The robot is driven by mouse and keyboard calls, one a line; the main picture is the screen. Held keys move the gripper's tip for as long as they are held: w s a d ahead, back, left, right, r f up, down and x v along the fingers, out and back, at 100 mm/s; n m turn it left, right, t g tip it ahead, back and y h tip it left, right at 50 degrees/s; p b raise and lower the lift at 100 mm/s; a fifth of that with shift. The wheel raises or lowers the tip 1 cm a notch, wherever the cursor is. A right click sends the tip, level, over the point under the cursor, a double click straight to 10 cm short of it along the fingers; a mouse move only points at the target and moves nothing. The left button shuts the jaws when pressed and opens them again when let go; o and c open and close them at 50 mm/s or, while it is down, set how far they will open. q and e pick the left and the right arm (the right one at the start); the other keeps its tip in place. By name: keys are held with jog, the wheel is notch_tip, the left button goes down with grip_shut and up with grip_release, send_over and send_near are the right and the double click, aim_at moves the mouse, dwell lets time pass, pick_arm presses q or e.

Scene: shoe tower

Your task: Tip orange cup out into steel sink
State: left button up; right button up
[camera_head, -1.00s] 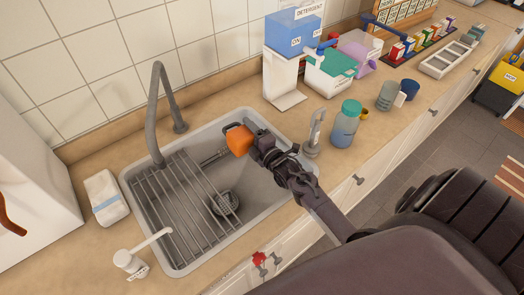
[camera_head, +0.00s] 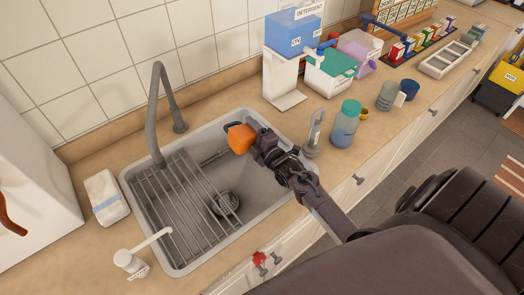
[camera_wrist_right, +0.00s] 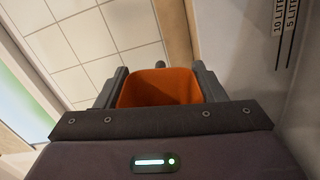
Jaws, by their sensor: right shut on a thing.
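The orange cup (camera_head: 240,138) is held over the right back part of the steel sink (camera_head: 262,196). My right gripper (camera_head: 254,141) is shut on it, and the arm reaches in from the lower right. In the right wrist view the orange cup (camera_wrist_right: 160,88) sits between the two fingers of the right gripper (camera_wrist_right: 158,92), with its orange inner wall showing. The cup looks tilted in the head view; I cannot tell whether anything is in it. My left gripper is not in view.
A tall grey faucet (camera_head: 156,110) stands behind the sink, and a wire rack (camera_head: 180,195) covers its left part. The drain (camera_head: 225,203) shows below the cup. A teal-capped bottle (camera_head: 345,125) and a blue detergent dispenser (camera_head: 292,35) stand to the right.

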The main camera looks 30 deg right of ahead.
jog(key=shift+d+m, duration=0.25)
jog(key=shift+m, duration=0.65)
dwell(1.0)
